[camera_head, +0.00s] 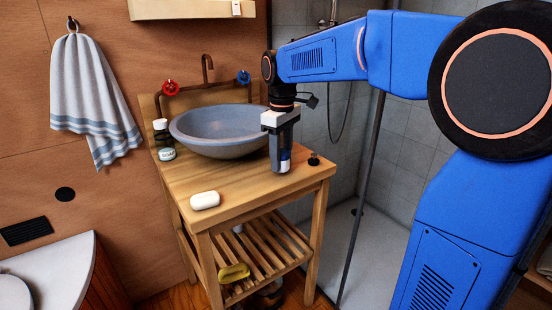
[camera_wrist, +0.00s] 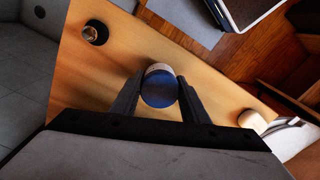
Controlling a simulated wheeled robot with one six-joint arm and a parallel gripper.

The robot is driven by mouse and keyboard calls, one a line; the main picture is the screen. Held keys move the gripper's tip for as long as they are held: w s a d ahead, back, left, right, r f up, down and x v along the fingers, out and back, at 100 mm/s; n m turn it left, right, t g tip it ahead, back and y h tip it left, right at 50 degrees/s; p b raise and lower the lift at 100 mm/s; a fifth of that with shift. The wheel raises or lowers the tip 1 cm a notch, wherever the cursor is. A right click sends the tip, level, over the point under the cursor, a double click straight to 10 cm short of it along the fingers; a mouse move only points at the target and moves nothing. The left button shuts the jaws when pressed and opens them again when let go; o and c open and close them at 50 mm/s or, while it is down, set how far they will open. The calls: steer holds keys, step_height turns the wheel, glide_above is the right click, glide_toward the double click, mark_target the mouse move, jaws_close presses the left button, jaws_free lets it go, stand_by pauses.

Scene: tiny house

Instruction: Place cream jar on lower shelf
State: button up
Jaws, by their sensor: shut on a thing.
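My gripper (camera_head: 282,166) is shut on a small round jar with a dark blue top (camera_wrist: 158,90) and a pale side. In the wrist view the two dark fingers clasp it from both sides. In the head view the fingers hide most of the jar, over the right side of the wooden washstand top (camera_head: 245,196); whether it touches the wood I cannot tell. The slatted lower shelf (camera_head: 262,243) is below that top. A yellow item (camera_head: 233,273) lies on its front left part. Another small pale jar (camera_head: 167,154) stands left of the basin.
A grey-blue basin (camera_head: 222,142) stands behind my gripper. White soap (camera_head: 205,200) lies at the front left, and a small black object (camera_head: 314,159) near the right edge. The shelf's middle slats look clear.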

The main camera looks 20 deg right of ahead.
steer(key=shift+w+a, duration=0.2)
steer(key=shift+w, duration=0.35)
steer(key=shift+w+a, duration=0.15)
steer(key=shift+w, duration=0.35)
steer(key=shift+w+a+f, duration=0.1)
steer(key=shift+w+f, duration=0.1)
steer(key=shift+w, duration=0.1)
steer(key=shift+f, duration=0.55)
steer(key=shift+f, duration=0.1)
steer(key=o, duration=1.1)
step_height(320, 180, up, 12)
steer(key=shift+s+r, duration=0.1)
steer(key=shift+r, duration=0.05)
